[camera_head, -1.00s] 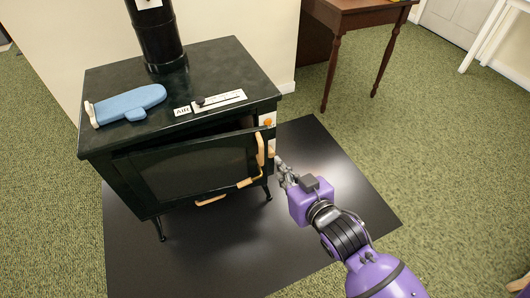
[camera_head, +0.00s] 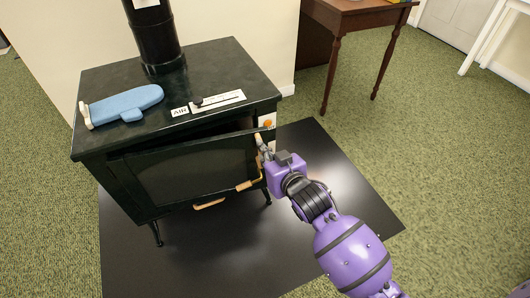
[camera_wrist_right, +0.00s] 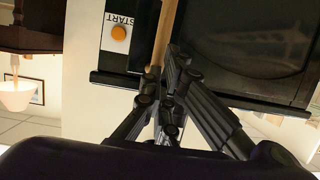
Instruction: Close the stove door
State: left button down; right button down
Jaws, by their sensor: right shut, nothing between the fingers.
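The black stove (camera_head: 95,140) stands with its dark glass door (camera_head: 190,172) slightly ajar; a gap shows along the top edge. A wood-and-brass handle (camera_head: 247,184) is on the door's right side. My right gripper (camera_head: 262,143) is shut and empty at the door's right edge, by the upper part of the handle and partly hiding it. In the right wrist view the closed fingers (camera_wrist_right: 177,58) lie beside a wooden bar and overlap the dark door panel (camera_wrist_right: 250,50). I cannot tell whether they touch. My left gripper is not in view.
A blue oven mitt (camera_head: 125,103) lies on the stove top, beside the AIR slider plate (camera_head: 218,102). An orange START button (camera_head: 267,124) is right of the door. A black floor mat (camera_head: 340,195) surrounds the stove. A wooden table (camera_head: 360,6) stands behind at right.

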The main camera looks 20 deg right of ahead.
aim_at(260, 132)
jog(key=w, duration=0.5)
jog(key=w+d, duration=0.1)
jog(key=w, duration=0.1)
jog(key=shift+w+p, duration=0.3)
jog(key=shift+p, duration=0.1)
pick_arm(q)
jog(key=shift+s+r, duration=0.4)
pick_arm(e)
jog(key=shift+w+r, duration=0.15)
jog(key=shift+a, duration=0.1)
